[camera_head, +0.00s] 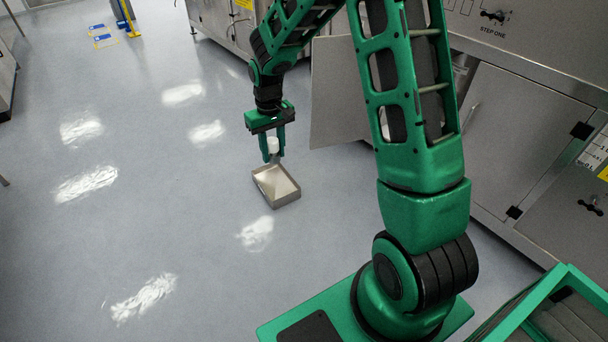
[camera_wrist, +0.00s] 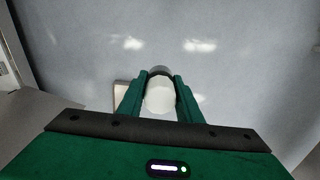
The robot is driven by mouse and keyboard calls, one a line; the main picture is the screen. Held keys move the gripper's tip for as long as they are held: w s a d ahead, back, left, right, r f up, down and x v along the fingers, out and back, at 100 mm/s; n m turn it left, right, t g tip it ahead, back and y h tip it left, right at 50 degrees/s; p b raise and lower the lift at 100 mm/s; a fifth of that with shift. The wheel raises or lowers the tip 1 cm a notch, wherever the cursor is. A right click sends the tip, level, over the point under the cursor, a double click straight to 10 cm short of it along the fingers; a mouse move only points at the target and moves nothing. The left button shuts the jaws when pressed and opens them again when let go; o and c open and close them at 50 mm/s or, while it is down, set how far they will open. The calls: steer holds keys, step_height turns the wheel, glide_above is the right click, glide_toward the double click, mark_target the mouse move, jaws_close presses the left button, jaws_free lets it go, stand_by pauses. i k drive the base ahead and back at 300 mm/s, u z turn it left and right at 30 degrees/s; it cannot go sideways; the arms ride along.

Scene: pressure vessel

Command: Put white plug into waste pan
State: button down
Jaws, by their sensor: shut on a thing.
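The white plug (camera_head: 273,145) is held between the two fingers of my gripper (camera_head: 273,156), which is shut on it. In the wrist view the plug (camera_wrist: 160,95) fills the space between the green fingers (camera_wrist: 160,88), with a darker grey part at its far end. The waste pan (camera_head: 287,199) is a shallow, open rectangular tray on the floor. In the head view the gripper and plug appear above the pan's far edge; the exact height is hard to tell. Part of the pan (camera_wrist: 121,97) shows behind the left finger in the wrist view. Its visible floor looks empty.
An open cabinet door (camera_head: 338,95) stands just right of the gripper, beside the steel cabinets (camera_head: 520,125). The grey floor (camera_head: 150,200) to the left of the pan is clear.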

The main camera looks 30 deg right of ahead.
mark_target(276, 184)
steer(key=z, duration=0.35)
steer(key=i, duration=2.25)
steer(key=u, duration=0.05)
